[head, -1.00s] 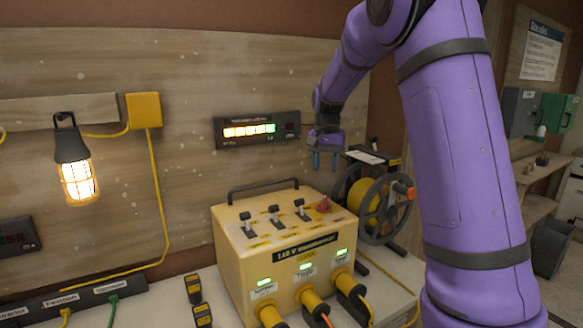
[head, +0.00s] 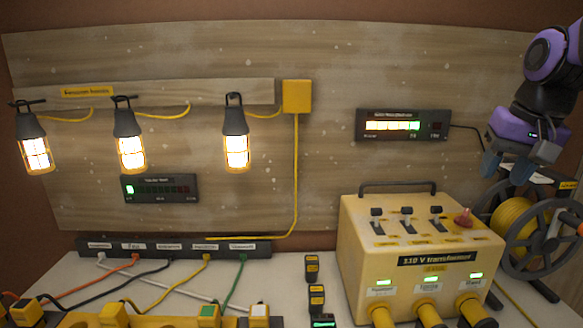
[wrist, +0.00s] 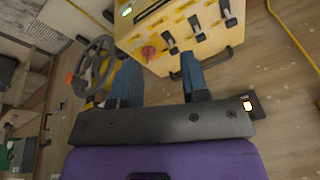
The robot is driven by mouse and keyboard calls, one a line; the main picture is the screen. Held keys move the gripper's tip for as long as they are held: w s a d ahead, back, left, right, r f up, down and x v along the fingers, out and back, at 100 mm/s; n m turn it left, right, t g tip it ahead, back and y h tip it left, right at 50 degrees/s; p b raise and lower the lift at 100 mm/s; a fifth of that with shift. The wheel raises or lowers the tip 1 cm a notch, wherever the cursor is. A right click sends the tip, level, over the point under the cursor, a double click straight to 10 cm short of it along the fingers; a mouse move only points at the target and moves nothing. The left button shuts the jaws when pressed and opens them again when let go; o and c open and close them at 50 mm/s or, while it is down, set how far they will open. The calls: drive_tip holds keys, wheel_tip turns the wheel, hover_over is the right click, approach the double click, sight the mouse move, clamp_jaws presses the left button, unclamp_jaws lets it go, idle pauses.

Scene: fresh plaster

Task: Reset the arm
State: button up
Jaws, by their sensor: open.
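My purple arm is at the right edge of the head view. My gripper (head: 514,163) hangs in the air at the upper right, in front of the cable reel and right of the yellow transformer (head: 365,235). Its two blue fingers stand apart with nothing between them; they also show in the wrist view (wrist: 160,80). In the wrist view the transformer (wrist: 215,45), with its switches and red knob, lies beyond the fingers. I see no contact between the fingers and anything.
A cable reel (head: 512,222) stands right of the transformer. Three lit lamps (head: 237,150) hang at the left. A lit meter (head: 403,125) is on the wall board. A socket strip (head: 175,247) with several cables and small yellow blocks (head: 316,296) are on the bench.

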drive_tip(key=s+a+f+n+t, duration=0.1)
drive_tip(key=s+a+n, duration=0.1)
drive_tip(key=s, duration=0.5)
drive_tip(key=s+a+f+n+t, duration=0.1)
drive_tip(key=s+a+f, duration=0.1)
drive_tip(key=s, duration=0.5)
drive_tip(key=shift+s+a+n, duration=0.35)
drive_tip(key=shift+a+n, duration=0.05)
